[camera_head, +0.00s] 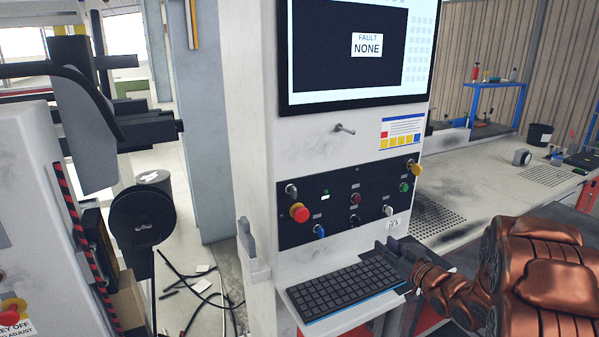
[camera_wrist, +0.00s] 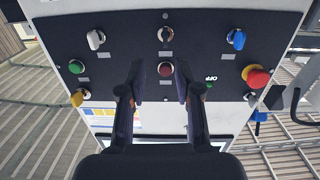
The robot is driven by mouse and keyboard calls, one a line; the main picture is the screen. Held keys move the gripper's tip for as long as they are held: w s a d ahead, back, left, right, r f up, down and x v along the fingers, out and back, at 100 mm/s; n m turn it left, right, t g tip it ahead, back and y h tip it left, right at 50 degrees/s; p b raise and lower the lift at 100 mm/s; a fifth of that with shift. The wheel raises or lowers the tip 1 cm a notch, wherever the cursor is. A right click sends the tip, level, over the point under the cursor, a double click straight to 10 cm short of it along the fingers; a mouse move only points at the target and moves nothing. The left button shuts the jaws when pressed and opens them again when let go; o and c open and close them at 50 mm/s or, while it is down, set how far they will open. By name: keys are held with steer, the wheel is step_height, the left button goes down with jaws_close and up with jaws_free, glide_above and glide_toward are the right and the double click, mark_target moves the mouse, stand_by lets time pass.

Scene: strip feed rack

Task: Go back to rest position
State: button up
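My gripper (camera_wrist: 161,75) is open and empty, its two dark fingers apart in the wrist view. Between the fingers a dark red button (camera_wrist: 166,69) shows on the black control panel (camera_wrist: 120,52); I cannot tell how far off it is. In the head view my gripper (camera_head: 388,247) is low in front of the console, by the right end of the keyboard (camera_head: 345,287). My copper-coloured arm reaches in from the right. The fingertips are too small there to judge. The control panel (camera_head: 330,232) carries a red mushroom button (camera_head: 299,213), knobs and a green button (camera_head: 404,187).
The screen (camera_head: 345,45) above the panel reads "FAULT NONE". A peg (camera_head: 344,129) juts out below it. A black reel (camera_head: 142,225) and machine parts stand at left, with loose cables (camera_head: 205,300) on the floor. A workbench (camera_head: 480,175) runs along the right.

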steer(key=s+d+m+g+h, duration=0.2)
steer(key=s+m+g+h, duration=0.2)
steer(key=s+g+h, duration=0.85)
steer(key=s+a+g+y, duration=0.2)
steer(key=s+a, duration=0.2)
steer(key=s, duration=0.7)
steer(key=s+a+r+g+y, duration=0.1)
steer(key=s+a, duration=0.4)
steer(key=s, duration=0.7)
steer(key=s+a+g+y, duration=0.2)
steer(key=s+a, duration=0.3)
steer(key=s, duration=0.7)
steer(key=shift+r+g+y, duration=0.2)
steer(key=shift+g+y, duration=0.15)
steer(key=shift+y, duration=0.4)
